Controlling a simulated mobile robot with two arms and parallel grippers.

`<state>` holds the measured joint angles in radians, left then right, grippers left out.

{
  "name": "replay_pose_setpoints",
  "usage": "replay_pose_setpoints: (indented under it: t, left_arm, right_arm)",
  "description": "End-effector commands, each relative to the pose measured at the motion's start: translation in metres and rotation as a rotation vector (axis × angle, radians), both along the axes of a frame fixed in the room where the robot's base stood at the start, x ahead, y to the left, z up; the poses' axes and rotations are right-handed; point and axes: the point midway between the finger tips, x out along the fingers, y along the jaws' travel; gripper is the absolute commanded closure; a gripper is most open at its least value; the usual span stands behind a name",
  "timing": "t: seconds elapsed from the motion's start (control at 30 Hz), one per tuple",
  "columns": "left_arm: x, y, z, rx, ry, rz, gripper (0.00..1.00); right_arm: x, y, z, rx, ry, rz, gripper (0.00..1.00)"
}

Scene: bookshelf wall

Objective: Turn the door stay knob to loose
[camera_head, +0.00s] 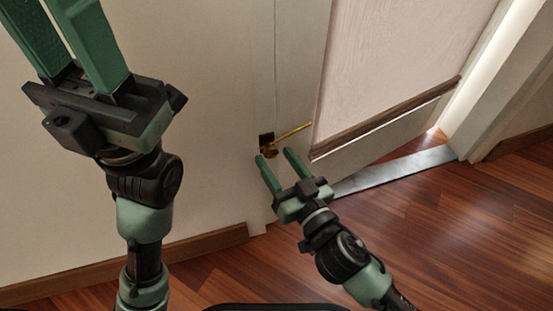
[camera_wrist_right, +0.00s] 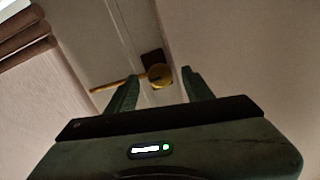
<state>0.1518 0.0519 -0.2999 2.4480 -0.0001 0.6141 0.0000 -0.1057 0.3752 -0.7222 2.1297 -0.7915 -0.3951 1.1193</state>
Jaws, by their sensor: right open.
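The door stay knob (camera_head: 270,153) is a small round brass knob on a dark plate (camera_head: 266,138) on the pale frame. A thin brass rod (camera_head: 295,133) runs from it up and right. My right gripper (camera_head: 275,158) is open with its fingertips just at the knob. In the right wrist view, the knob (camera_wrist_right: 160,76) shows between the spread fingertips (camera_wrist_right: 160,80); contact cannot be told. My left gripper (camera_head: 65,40) is raised at the upper left, away from the knob, fingers apart and empty where visible; its fingertips are out of frame.
A pale door panel (camera_head: 400,60) with a brown bottom strip (camera_head: 390,118) stands ajar at the right. A grey threshold (camera_head: 395,170) lies on the wooden floor (camera_head: 450,230). The plain wall (camera_head: 215,60) is at the left, with a brown baseboard (camera_head: 130,262).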

Motion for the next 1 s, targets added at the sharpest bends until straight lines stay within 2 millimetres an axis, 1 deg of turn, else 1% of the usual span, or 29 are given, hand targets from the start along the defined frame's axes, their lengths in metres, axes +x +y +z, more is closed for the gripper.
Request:
replay_pose_setpoints:
  t: [0.1, 0.37, 0.47, 0.5, 0.57, 0.73, 0.93, 1.0]
  left_arm:
    - [-0.0006, -0.0002, 0.0004, 0.0, -0.004, 0.0, 0.64]
    - [-0.0009, -0.0003, 0.0011, 0.0, -0.005, 0.0, 0.64]
    - [-0.0008, -0.0003, 0.0011, 0.0, -0.005, 0.0, 0.64]
    - [-0.0008, -0.0003, 0.0011, 0.0, -0.005, 0.0, 0.64]
    - [-0.0008, -0.0003, 0.0011, 0.0, -0.004, 0.0, 0.64]
    - [-0.0008, -0.0003, 0.0021, 0.0, -0.004, -0.001, 0.64]
    - [-0.0016, 0.0006, 0.0078, -0.003, -0.004, -0.002, 0.64]
    - [0.0056, 0.0008, -0.002, 0.0, 0.04, -0.001, 0.64]
  right_arm:
    - [0.0052, 0.0026, 0.0002, -0.001, 0.0, 0.0, 0.48]
    - [0.0058, 0.003, -0.0002, -0.001, 0.001, -0.001, 0.48]
    - [0.0057, 0.003, -0.0001, -0.001, 0.001, -0.001, 0.73]
    - [0.0057, 0.003, -0.0001, -0.001, 0.001, -0.001, 0.85]
    - [0.0057, 0.0029, 0.0, -0.001, 0.001, -0.001, 1.0]
    - [0.0056, 0.0029, 0.0004, -0.003, 0.0, -0.001, 1.0]
    - [0.0057, 0.003, 0.003, -0.043, -0.013, -0.001, 1.0]
    - [0.0057, 0.003, 0.0043, -0.073, -0.023, -0.002, 1.0]
